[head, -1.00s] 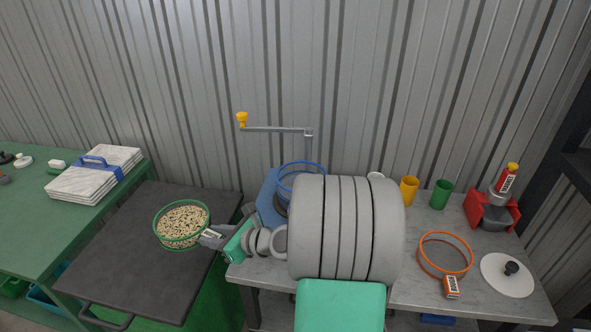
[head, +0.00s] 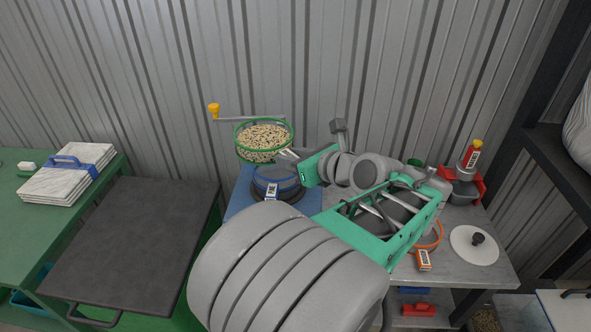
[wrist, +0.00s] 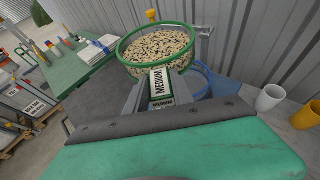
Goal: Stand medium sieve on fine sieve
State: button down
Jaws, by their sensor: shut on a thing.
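The medium sieve (head: 264,141) has a green rim and is full of pale and dark grains. In the wrist view the medium sieve (wrist: 156,48) sits level beyond my fingers, and its tag reads MEDIUM. My gripper (head: 286,155) is shut on the sieve's tag handle. In the wrist view my gripper (wrist: 160,88) has a finger on each side of the tag. The blue sieve (head: 276,180), which looks like the fine sieve, sits on the blue stand below. The green sieve is held above it, with a gap showing in the head view. The blue sieve (wrist: 203,80) is partly hidden in the wrist view.
An orange ring sieve (head: 424,262) and a white lid (head: 474,245) lie on the bench at right. A crank with a yellow knob (head: 214,111) stands behind. The dark cart top (head: 125,240) is clear. White slabs (head: 65,175) lie at left.

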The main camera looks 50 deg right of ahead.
jog(key=w+d+f, duration=0.2)
jog(key=d+f, duration=0.4)
jog(key=f, duration=0.3)
jog(key=shift+w+f, duration=0.25)
jog(key=shift+f, duration=0.1)
jog(key=c, duration=1.1)
grip_release()
jog(key=shift+f, duration=0.1)
